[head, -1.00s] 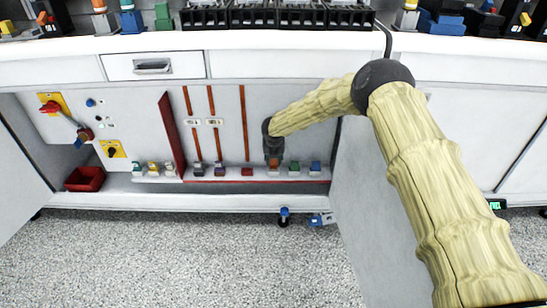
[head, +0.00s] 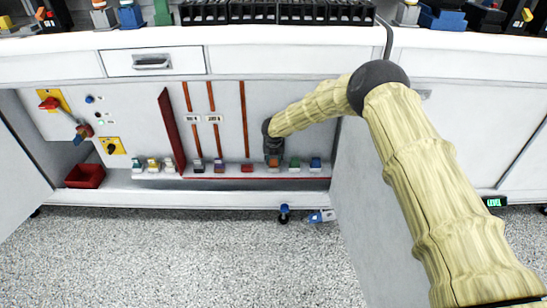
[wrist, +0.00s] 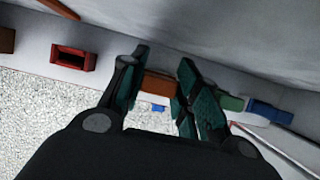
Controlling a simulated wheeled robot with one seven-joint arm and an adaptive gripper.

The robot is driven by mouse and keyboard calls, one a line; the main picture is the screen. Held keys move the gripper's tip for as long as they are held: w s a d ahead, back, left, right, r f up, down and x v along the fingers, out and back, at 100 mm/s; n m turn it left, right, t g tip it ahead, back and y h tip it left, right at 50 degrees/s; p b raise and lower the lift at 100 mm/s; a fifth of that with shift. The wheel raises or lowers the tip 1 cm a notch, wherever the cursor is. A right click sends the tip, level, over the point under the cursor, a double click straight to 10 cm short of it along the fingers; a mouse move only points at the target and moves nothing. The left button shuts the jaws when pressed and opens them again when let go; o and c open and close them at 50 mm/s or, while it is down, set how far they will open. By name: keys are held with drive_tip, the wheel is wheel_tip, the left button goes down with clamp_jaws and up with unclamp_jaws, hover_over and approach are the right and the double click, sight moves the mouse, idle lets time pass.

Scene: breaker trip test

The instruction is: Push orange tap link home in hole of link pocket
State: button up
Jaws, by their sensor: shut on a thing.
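The orange tap link (head: 273,163) is between the fingers of my gripper (head: 272,159), low in the open cabinet. In the wrist view the orange block (wrist: 158,86) shows between the two teal-padded fingers of my gripper (wrist: 160,95), which is shut on it. The link is at the shelf row; its lower end is hidden, so I cannot tell how deep it sits in any hole. A red pocket with a dark opening (wrist: 72,57) is to the left of my gripper, and it also shows in the head view (head: 247,168). I cannot tell which part is the link pocket.
Green (head: 294,164) and blue (head: 315,164) blocks stand close to the right of my gripper. Several coloured blocks stand to its left. A dark red upright panel (head: 172,130) and a red bin (head: 85,176) are further left. An open cabinet door (head: 365,200) is to the right.

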drive_tip(key=shift+f, duration=0.5)
drive_tip(key=o, duration=1.1)
drive_tip(key=shift+r, duration=0.1)
drive_tip(key=shift+v, duration=5.9)
drive_tip(key=shift+o, duration=0.5)
drive_tip(key=o, duration=0.9)
drive_tip(key=shift+c, duration=0.2)
drive_tip(key=shift+r, duration=0.1)
